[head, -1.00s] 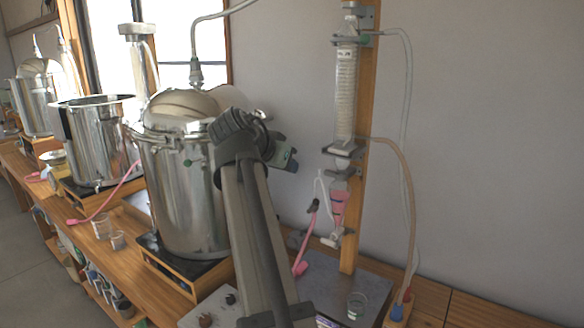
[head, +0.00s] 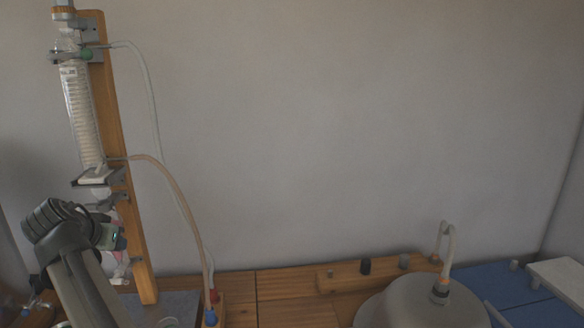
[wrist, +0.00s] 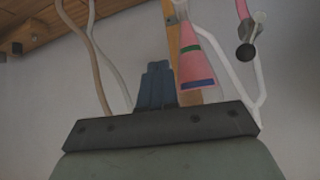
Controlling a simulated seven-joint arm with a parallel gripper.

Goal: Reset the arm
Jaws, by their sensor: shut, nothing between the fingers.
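My arm rises at the lower left of the head view, its upper joint bent and my gripper (head: 121,243) beside the wooden stand (head: 117,170). In the wrist view my gripper's dark blue fingers (wrist: 157,82) are together, with nothing between them. The glass condenser (head: 82,115) stands upright on the stand. A glass vessel with pink contents (wrist: 196,62) shows beyond the fingers in the wrist view; in the head view my arm partly hides it. I cannot judge the gap between gripper and glassware.
Pale and tan hoses (head: 178,190) hang from the condenser to the bench. A grey domed lid (head: 420,303) with a bent tube stands at lower right. A blue surface (head: 500,283) and a white slab (head: 562,280) lie farther right. The wall above is bare.

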